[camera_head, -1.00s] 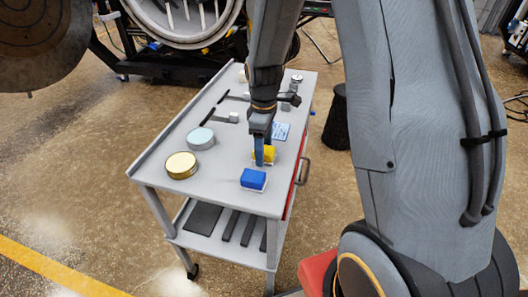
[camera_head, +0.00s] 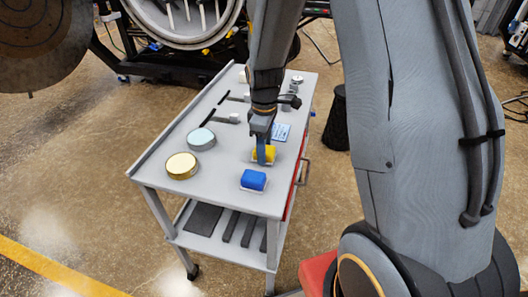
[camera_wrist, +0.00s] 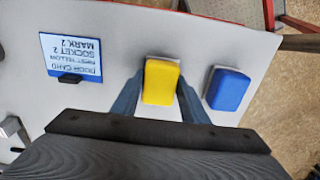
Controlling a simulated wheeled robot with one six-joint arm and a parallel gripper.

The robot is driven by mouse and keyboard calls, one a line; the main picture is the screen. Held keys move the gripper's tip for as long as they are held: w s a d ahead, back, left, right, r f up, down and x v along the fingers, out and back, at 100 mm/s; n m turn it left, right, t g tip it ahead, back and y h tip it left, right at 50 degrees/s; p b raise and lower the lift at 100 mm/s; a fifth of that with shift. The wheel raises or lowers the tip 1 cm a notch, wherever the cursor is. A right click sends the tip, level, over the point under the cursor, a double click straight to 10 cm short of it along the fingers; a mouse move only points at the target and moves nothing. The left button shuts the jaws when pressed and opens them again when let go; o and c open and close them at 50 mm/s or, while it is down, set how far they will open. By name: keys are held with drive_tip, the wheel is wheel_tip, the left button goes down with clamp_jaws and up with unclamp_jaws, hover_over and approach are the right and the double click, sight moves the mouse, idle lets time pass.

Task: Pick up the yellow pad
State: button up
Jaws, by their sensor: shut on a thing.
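The yellow pad (camera_wrist: 160,82) is a rounded block on a pale base, seen between my two fingers in the wrist view. In the head view the yellow pad (camera_head: 269,154) shows partly behind my gripper on the grey cart top. My gripper (camera_head: 262,156) points down and is shut on the yellow pad; the fingers (camera_wrist: 155,100) stand at its left and right sides. I cannot tell whether the pad is lifted off the surface.
A blue pad (camera_head: 253,180) sits close to the yellow one, on the right in the wrist view (camera_wrist: 228,90). A printed card (camera_wrist: 71,58) lies on the other side. Gold (camera_head: 182,165) and pale blue (camera_head: 201,139) round tins stand on the cart top (camera_head: 215,190).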

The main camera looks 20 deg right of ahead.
wheel_tip(320, 180, up, 10)
drive_tip(key=shift+f+b, duration=0.15)
drive_tip(key=shift+b, duration=0.85)
drive_tip(key=shift+o, duration=1.1)
drive_tip(key=shift+c, duration=0.5)
